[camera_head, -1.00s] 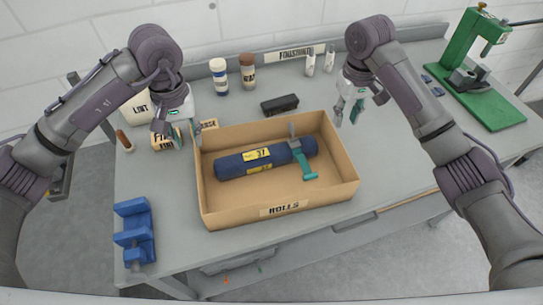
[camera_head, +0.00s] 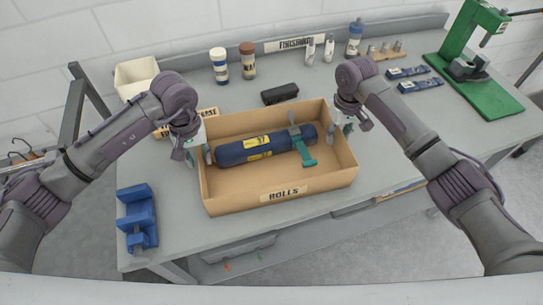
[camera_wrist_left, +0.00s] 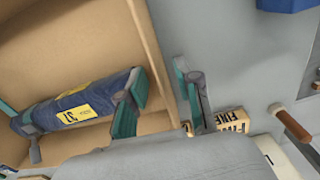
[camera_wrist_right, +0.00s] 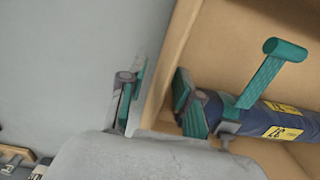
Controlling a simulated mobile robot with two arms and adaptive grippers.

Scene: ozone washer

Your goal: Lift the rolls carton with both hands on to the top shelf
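The rolls carton (camera_head: 228,197) is an open tan box labelled ROLLS, standing on the grey bench. It holds a dark blue roll (camera_head: 234,154) with yellow labels and a teal-handled tool (camera_head: 304,152). My left gripper (camera_head: 198,157) is at the carton's left wall; the left wrist view shows its fingers (camera_wrist_left: 160,98) apart, one inside and one outside the wall. My right gripper (camera_head: 343,128) is at the right wall; in the right wrist view its fingers (camera_wrist_right: 157,97) also stand apart on either side of the wall. No top shelf is clearly visible.
A black block (camera_head: 279,93) lies behind the carton, with bottles (camera_head: 248,60) further back. A blue fixture (camera_head: 137,215) stands at the front left, a green press (camera_head: 478,70) at the back right. A cream bin (camera_head: 135,76) is at the back left. The bench right of the carton is mostly clear.

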